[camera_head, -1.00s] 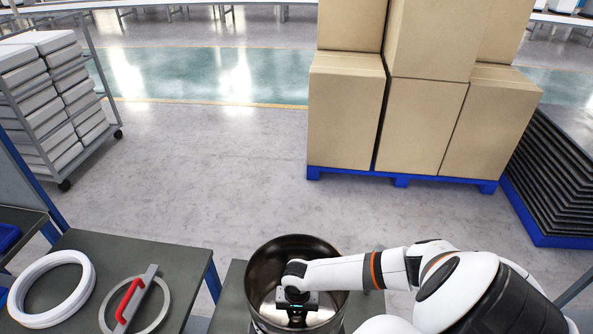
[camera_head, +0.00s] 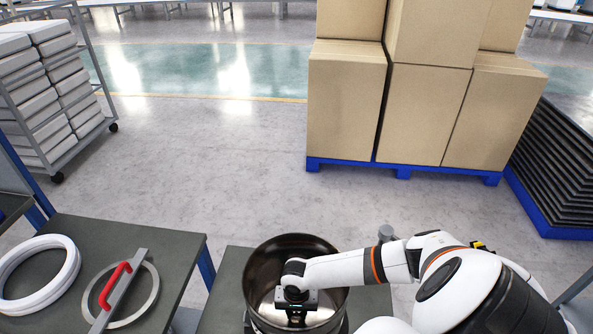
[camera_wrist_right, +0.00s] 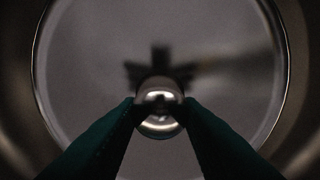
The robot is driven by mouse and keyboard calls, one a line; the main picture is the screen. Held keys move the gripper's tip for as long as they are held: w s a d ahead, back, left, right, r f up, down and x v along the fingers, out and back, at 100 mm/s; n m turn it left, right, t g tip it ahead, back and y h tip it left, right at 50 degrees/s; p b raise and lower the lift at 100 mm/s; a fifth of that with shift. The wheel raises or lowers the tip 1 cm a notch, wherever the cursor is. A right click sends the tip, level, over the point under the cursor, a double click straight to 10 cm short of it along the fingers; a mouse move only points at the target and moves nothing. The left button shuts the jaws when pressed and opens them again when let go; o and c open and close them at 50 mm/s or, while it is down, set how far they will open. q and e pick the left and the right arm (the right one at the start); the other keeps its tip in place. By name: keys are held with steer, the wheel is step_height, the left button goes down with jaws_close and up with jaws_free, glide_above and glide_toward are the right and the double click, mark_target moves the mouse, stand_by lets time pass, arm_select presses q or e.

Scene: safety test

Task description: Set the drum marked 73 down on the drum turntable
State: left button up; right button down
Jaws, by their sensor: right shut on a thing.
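A dark metal drum (camera_head: 261,267), open at the top, is at the bottom centre of the head view. My right gripper (camera_head: 297,309) reaches down inside it. In the right wrist view the two dark fingers (camera_wrist_right: 160,106) are shut on a shiny round knob (camera_wrist_right: 160,122) in the middle of the drum's inside (camera_wrist_right: 90,90). The number 73 does not show. The drum's underside is out of sight, so I cannot tell if it rests on anything. I cannot make out the turntable. My left gripper is not in view.
A dark table top (camera_head: 222,290) lies around and behind the drum. Another table (camera_head: 170,246) at left carries a white ring (camera_head: 66,284) and a metal ring (camera_head: 146,304) with a red-handled bar (camera_head: 118,282). A grey cylinder (camera_head: 386,233) shows behind my right arm. Cartons (camera_head: 345,110) stand beyond.

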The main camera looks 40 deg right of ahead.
steer(key=shift+w+f, duration=0.1)
steer(key=shift+f, duration=0.1)
steer(key=c, duration=1)
jaws_free()
steer(key=shift+f, duration=0.1)
step_height(320, 180, up, 12)
steer(key=shift+r, duration=0.15)
